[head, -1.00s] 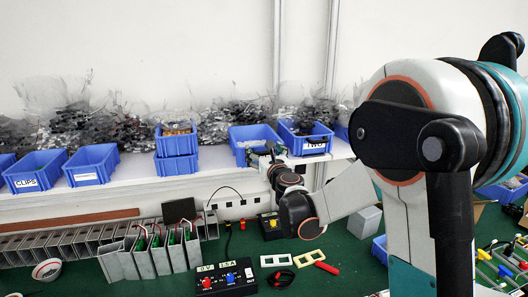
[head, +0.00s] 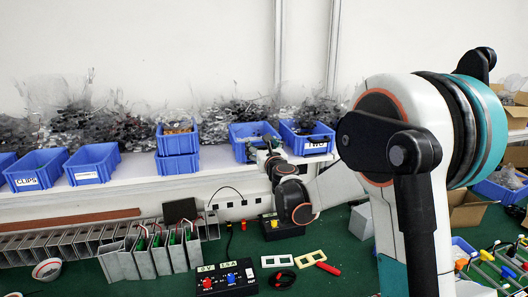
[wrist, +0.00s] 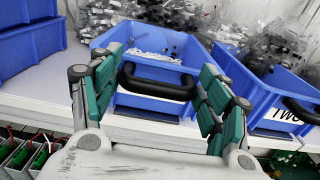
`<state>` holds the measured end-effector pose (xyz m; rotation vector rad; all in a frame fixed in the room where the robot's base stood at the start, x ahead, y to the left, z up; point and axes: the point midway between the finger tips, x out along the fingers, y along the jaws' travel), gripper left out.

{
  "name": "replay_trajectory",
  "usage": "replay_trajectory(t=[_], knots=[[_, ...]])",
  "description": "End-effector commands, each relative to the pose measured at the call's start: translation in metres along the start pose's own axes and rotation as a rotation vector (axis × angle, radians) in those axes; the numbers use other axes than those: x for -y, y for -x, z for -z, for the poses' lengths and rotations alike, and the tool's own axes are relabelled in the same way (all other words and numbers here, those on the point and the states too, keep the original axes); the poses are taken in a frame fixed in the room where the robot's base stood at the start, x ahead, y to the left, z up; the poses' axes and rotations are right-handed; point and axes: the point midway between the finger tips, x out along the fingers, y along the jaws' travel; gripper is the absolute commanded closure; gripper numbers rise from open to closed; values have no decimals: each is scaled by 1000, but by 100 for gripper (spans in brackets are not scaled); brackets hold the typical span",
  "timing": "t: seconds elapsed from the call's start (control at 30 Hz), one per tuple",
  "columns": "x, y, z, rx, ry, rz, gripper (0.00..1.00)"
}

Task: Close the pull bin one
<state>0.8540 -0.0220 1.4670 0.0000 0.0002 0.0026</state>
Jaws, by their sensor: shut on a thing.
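The blue bin with a black handle (wrist: 158,88) stands on the white shelf; I take this bin (wrist: 150,104) as pull bin one, though no label on it is readable. It holds small pale parts. In the head view the bin (head: 241,143) is left of the bin marked TWO (head: 307,140).
The TWO bin, also with a black handle, stands close on the right in the wrist view. Stacked blue bins (head: 177,148) stand to the left on the shelf (head: 130,170). Below, the green bench holds metal modules (head: 150,255) and a power box (head: 225,278).

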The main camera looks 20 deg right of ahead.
Motion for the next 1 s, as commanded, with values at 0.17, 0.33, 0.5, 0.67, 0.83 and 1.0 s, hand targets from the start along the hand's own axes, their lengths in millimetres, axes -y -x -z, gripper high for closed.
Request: replay_trajectory(t=[0.17,0.33,0.5,0.67,0.83,1.0], knots=[[0,1,0,0,0,0,21],[0,1,0,0,0,0,21],[0,4,0,0,0,0,21],[0,22,0,0,0,0,21],[0,56,0,0,0,0,21],[0,90,0,0,0,0,21]])
